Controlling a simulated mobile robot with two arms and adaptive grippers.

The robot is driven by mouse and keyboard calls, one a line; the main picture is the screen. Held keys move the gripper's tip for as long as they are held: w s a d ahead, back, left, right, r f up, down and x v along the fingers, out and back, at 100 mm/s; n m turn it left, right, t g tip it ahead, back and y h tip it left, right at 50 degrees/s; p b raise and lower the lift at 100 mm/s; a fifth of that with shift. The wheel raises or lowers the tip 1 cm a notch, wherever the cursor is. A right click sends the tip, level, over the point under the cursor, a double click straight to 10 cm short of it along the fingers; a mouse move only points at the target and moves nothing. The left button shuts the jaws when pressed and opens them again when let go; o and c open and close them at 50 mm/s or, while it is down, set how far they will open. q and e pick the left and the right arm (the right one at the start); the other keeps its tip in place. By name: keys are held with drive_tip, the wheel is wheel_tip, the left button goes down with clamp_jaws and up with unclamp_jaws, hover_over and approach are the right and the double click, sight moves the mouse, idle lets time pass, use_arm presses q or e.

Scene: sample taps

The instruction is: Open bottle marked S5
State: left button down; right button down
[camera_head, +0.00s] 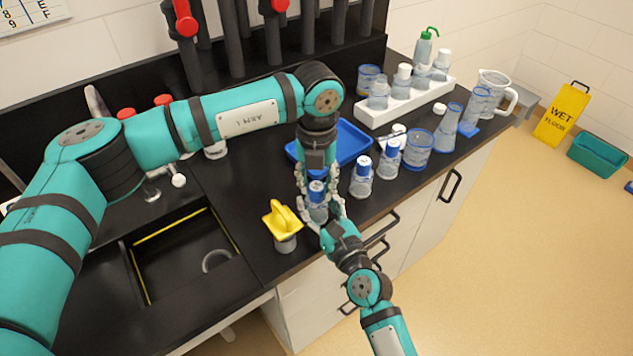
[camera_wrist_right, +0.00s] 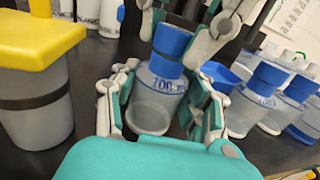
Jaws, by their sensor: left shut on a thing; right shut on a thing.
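A clear bottle (camera_head: 317,212) with a blue cap (camera_head: 317,187) stands near the counter's front edge, between both my grippers. My right gripper (camera_wrist_right: 160,112) is shut around the bottle's body. My left gripper (camera_head: 316,182) comes down from above, its fingers shut on the blue cap (camera_wrist_right: 172,41). The cap sits on the bottle's neck. Two more blue-capped bottles stand to the right, a nearer one (camera_head: 361,180) and a farther one (camera_head: 388,162).
A yellow-topped grey container (camera_head: 285,240) stands close on the left, beside the sink (camera_head: 185,255). A blue tray (camera_head: 352,141) lies behind. A beaker (camera_head: 418,152), a flask (camera_head: 446,128) and a white rack (camera_head: 405,104) of bottles stand to the right.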

sight(317, 186)
use_arm(q)
drive_tip(key=n, duration=1.3)
drive_tip(key=shift+r, duration=0.3)
drive_tip(key=shift+r, duration=0.85)
drive_tip(key=shift+r, duration=2)
use_arm(e)
drive_tip(key=c, duration=0.6)
unclamp_jaws()
drive_tip(key=shift+o, duration=0.2)
